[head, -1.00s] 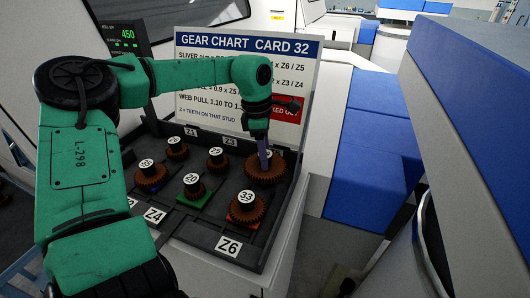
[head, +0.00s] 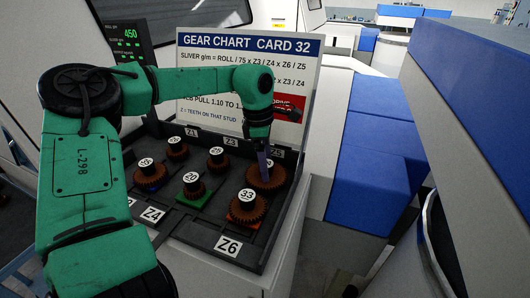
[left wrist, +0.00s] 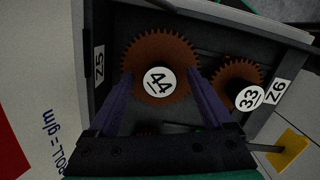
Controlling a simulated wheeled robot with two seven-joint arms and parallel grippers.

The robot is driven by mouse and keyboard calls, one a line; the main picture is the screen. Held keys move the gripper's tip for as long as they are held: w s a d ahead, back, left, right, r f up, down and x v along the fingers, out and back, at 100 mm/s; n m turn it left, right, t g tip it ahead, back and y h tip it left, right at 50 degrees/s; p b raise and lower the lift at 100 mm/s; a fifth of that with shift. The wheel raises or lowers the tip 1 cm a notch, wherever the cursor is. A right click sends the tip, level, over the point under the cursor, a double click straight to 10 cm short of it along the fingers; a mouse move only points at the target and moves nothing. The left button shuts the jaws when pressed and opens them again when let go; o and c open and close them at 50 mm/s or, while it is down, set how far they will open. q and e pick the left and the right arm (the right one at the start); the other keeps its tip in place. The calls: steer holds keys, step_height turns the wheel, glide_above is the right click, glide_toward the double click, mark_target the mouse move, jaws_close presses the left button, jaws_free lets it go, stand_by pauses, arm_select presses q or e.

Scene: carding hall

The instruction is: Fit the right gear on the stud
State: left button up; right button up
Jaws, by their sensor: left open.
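A brown toothed gear marked 44 (left wrist: 158,50) lies in the tray by the Z5 label (left wrist: 99,64). In the head view this gear (head: 267,181) is at the tray's back right, partly hidden by my left gripper (head: 265,168). My left gripper is open and points down. In the left wrist view its two purple fingers (left wrist: 160,80) stand on either side of the 44 label; contact is not clear. A gear marked 33 (head: 247,208) sits on an orange base near the Z6 label (head: 228,245). My right gripper is out of view.
The black tray (head: 205,238) also holds gears marked 20 (head: 192,187) and 25 (head: 216,160), plus two others at the left. A gear chart card (head: 248,50) stands behind it. A display (head: 126,36) reads 450. Blue-and-white machines (head: 375,150) stand at the right.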

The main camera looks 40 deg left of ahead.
arm_select(q)
steer(key=shift+a+r, duration=0.1)
steer(key=shift+r, duration=0.3)
step_height(320, 180, up, 14)
steer(key=s+a+b, duration=0.1)
steer(key=b, duration=0.1)
steer(key=shift+f, duration=0.2)
